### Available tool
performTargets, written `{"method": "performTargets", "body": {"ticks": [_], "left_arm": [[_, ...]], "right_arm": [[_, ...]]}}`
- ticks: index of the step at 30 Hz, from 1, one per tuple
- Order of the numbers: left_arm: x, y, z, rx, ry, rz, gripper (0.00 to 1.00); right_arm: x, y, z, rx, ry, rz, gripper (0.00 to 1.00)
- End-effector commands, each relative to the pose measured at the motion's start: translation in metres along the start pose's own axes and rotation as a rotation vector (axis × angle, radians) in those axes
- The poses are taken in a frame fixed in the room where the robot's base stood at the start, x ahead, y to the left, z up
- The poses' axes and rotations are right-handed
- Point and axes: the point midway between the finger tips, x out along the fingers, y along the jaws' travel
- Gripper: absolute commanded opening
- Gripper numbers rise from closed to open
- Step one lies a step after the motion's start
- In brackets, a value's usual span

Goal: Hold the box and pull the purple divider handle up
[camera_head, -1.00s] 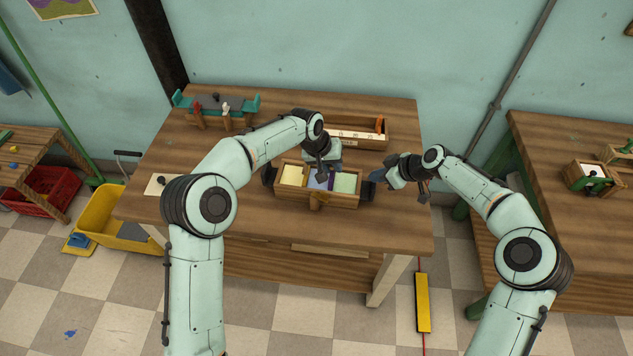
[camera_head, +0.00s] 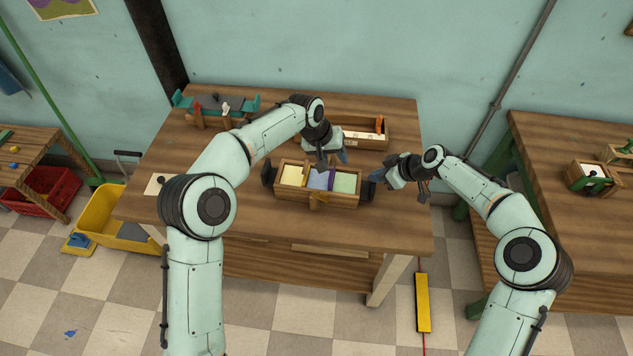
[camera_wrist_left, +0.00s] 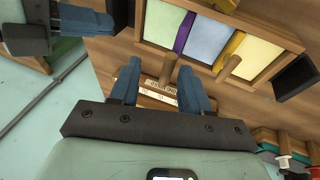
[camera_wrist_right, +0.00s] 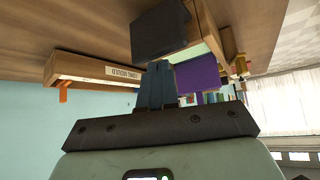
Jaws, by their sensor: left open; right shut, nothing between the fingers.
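The wooden box (camera_head: 291,196) sits on the table with yellow, blue and green compartments. Its purple divider (camera_head: 331,181) stands between blue and green; it also shows in the left wrist view (camera_wrist_left: 184,32). My left gripper (camera_head: 342,157) is open and empty at the box's far side. In the left wrist view, a wooden peg (camera_wrist_left: 168,68) appears between my left fingertips (camera_wrist_left: 160,68), in line with the purple divider; contact cannot be told. My right gripper (camera_head: 376,175) is shut and empty beside the box's right end, by a dark end block (camera_wrist_right: 160,28).
A long wooden tray (camera_head: 365,136) with an orange piece lies behind the box, close to my left wrist. A teal rack (camera_head: 217,105) stands at the table's back left. The table front (camera_head: 240,215) is clear. Another workbench (camera_head: 560,140) stands at the right.

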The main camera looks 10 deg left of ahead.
Motion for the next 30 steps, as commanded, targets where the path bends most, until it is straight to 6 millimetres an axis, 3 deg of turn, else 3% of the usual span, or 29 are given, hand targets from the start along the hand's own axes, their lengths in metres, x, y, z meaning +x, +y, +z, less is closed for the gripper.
{"method": "performTargets", "body": {"ticks": [1,13,30], "left_arm": [[-0.004,0.001,-0.001,0.000,0.002,0.000,0.47],[-0.030,0.009,-0.007,0.000,0.000,0.000,0.47],[-0.033,0.010,-0.008,0.000,-0.001,-0.001,0.47]], "right_arm": [[0.005,-0.004,0.007,0.003,-0.013,-0.016,0.00],[0.005,-0.004,0.008,0.004,-0.014,-0.016,0.00],[-0.004,-0.003,0.000,0.002,-0.012,-0.013,0.00]]}}
